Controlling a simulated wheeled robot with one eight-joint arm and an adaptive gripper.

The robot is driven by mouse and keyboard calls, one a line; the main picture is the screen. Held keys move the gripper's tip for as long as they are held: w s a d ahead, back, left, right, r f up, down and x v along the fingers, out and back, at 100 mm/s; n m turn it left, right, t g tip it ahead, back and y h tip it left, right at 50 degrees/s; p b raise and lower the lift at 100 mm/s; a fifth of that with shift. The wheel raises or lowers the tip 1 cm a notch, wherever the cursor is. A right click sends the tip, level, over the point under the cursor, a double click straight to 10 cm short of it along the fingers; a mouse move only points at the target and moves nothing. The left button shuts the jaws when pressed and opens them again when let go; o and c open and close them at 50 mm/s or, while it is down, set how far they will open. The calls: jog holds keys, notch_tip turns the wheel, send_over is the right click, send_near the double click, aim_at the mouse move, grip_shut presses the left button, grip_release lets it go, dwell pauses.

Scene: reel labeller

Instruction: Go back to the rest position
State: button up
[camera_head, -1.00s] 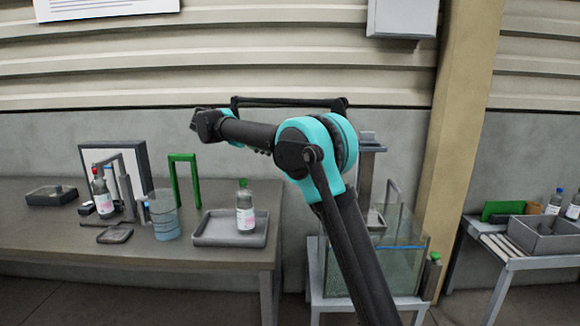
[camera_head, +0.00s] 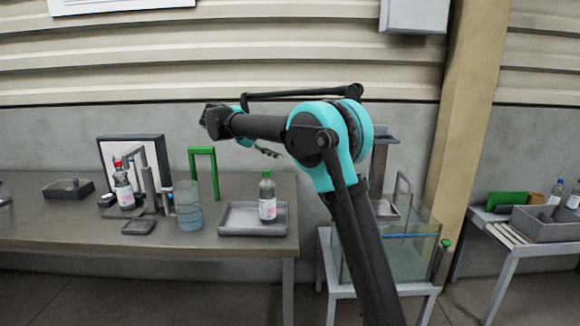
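My arm rises from the lower right and bends left at its teal elbow, above the gap between the table and the glass tank. My gripper (camera_head: 268,153) shows only in part, as a small dark shape below the forearm. It is apart from the bottle and in the air above the table. Whether its fingers are open or shut is too small to tell. I see nothing hanging from it.
A green-capped bottle (camera_head: 267,197) stands upright in a grey tray (camera_head: 235,222) on the table (camera_head: 80,232). A red-capped bottle (camera_head: 123,187), clear beaker (camera_head: 188,207) and green frame (camera_head: 214,172) stand left. A glass tank (camera_head: 400,255) stands right.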

jog(key=s+d+f+g+y, duration=0.1)
jog(key=s+d+f+y, duration=0.2)
jog(key=s+d+f, duration=0.45)
jog(key=s+d+f+g+y, duration=0.1)
jog(key=s+d+f+y, duration=0.1)
jog(key=s+d+f, duration=0.55)
jog(key=s+d+f+m+y, duration=0.1)
jog(key=s+d+f+y, duration=0.2)
jog(key=s+f, duration=0.6)
jog(key=s+d+f+m+t+y, duration=0.1)
jog(key=s+d+f+m+y, duration=0.1)
jog(key=s+d+f, duration=0.3)
jog(key=s+f+y, duration=0.1)
jog(key=s+f, duration=0.3)
jog(key=s, duration=0.4)
jog(key=shift+s+f, duration=0.35)
jog(key=shift+w, duration=0.1)
